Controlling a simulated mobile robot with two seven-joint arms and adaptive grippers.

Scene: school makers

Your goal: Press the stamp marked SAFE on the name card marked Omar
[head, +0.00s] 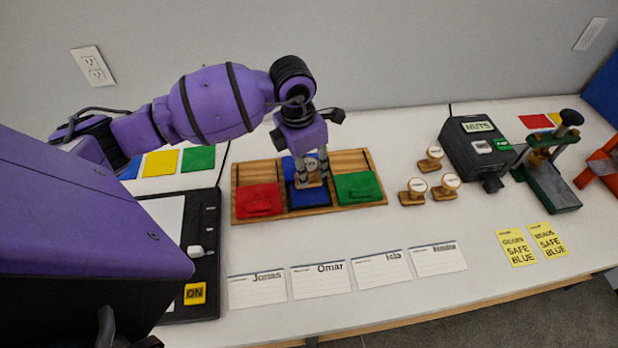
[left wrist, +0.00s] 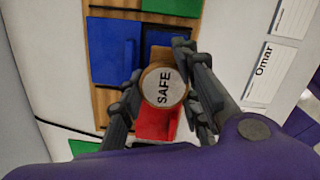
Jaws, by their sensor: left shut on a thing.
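My left gripper (head: 311,176) is shut on the round-topped stamp marked SAFE; its label (left wrist: 164,88) shows upright between the fingers in the left wrist view. In the head view the stamp (head: 313,181) is over the open blue ink pad (head: 307,198), in the middle of the wooden tray. I cannot tell whether its base touches the pad. The name card marked Omar (head: 320,281) lies flat on the table in front of the tray, second from the left in the row. It also shows in the left wrist view (left wrist: 266,68). My right gripper is not in view.
The wooden tray (head: 233,192) also holds a red pad (head: 259,201) and a green pad (head: 357,187), both covered. Cards marked Jonas (head: 257,291) and others flank Omar. Several loose stamps (head: 417,191) stand to the right. The table between tray and cards is clear.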

